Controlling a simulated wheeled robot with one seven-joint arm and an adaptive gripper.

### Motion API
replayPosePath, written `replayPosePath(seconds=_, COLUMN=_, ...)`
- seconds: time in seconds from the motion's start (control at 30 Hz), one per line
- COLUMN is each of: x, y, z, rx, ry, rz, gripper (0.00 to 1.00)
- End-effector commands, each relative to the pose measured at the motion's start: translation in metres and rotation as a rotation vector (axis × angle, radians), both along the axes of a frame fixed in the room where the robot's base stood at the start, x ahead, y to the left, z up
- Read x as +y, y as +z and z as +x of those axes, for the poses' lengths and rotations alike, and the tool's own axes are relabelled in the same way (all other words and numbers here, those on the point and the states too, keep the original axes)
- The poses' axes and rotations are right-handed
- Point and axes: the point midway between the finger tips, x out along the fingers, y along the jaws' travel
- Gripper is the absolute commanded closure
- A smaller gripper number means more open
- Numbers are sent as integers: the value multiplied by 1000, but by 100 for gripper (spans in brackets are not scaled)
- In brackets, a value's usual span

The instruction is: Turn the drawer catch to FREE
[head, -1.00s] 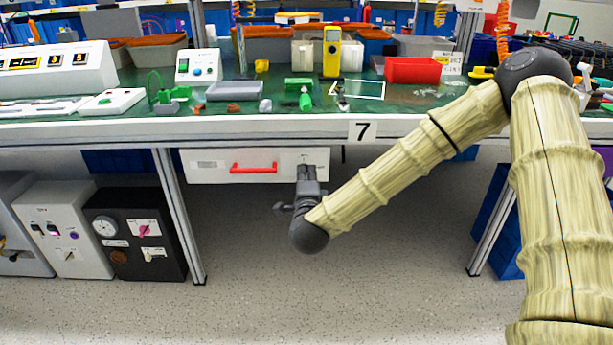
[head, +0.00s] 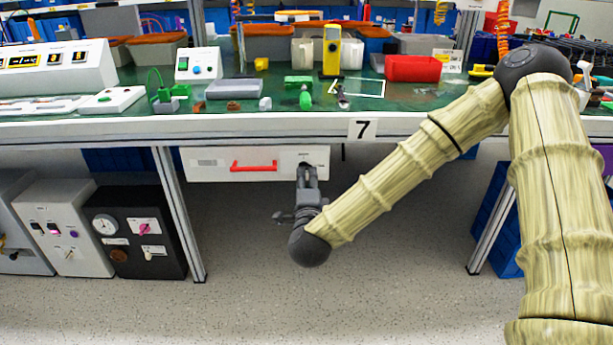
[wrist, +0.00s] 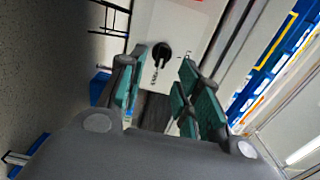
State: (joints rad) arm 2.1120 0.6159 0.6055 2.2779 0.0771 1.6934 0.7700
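The drawer (head: 215,172) is white with a red bar handle (head: 253,167) and hangs under the bench. Its front looks closed. The catch, a black rotary knob, is on the drawer front at the right end; it shows clearly in the wrist view (wrist: 161,50), with small marks beside it that I cannot read. My gripper (head: 307,170) is just in front of the catch in the head view and partly covers that area. In the wrist view its teal-padded fingers (wrist: 161,62) are apart, with the knob beyond the tips and between them, apparently not touched.
A bench leg (head: 180,215) stands left of the drawer. Grey and black control boxes (head: 130,230) stand on the floor further left. The floor below the drawer is clear.

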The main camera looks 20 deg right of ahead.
Motion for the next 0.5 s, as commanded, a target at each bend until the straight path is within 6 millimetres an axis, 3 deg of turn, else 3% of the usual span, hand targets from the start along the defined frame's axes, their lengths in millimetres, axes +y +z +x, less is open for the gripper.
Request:
replayPosePath(seconds=0.3, x=16, y=-1, z=-54, rx=2, ry=3, rz=1, gripper=66)
replayPosePath(seconds=0.5, x=21, y=0, z=-73, rx=1, ry=1, rz=1, gripper=66)
